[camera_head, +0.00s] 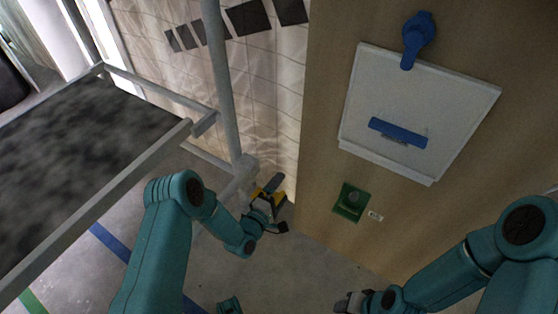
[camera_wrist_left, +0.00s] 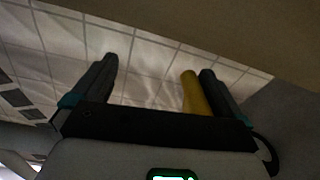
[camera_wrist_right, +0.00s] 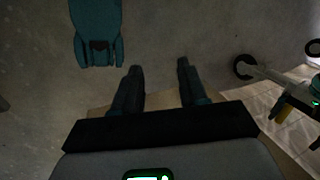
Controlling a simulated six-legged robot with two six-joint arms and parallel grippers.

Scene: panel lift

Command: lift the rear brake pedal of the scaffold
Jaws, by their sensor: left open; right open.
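The scaffold (camera_head: 222,90) stands at the left of the head view, with grey tubes around a dark platform. The yellow brake pedal (camera_head: 280,198) is low at its near right post, partly hidden by my left gripper (camera_head: 271,192). In the left wrist view the yellow pedal (camera_wrist_left: 192,93) lies between the open fingers of my left gripper (camera_wrist_left: 158,78), close beside the right-hand finger. I cannot tell whether they touch. My right gripper (camera_head: 350,303) is at the bottom of the head view. In the right wrist view its fingers (camera_wrist_right: 158,68) are open and empty above the floor.
A brown wall panel (camera_head: 325,130) stands right of the scaffold, carrying a white box (camera_head: 385,85) with blue handles and a green fitting (camera_head: 351,202). A tiled wall (camera_head: 270,80) is behind the scaffold. Bare floor (camera_head: 300,270) lies between my arms.

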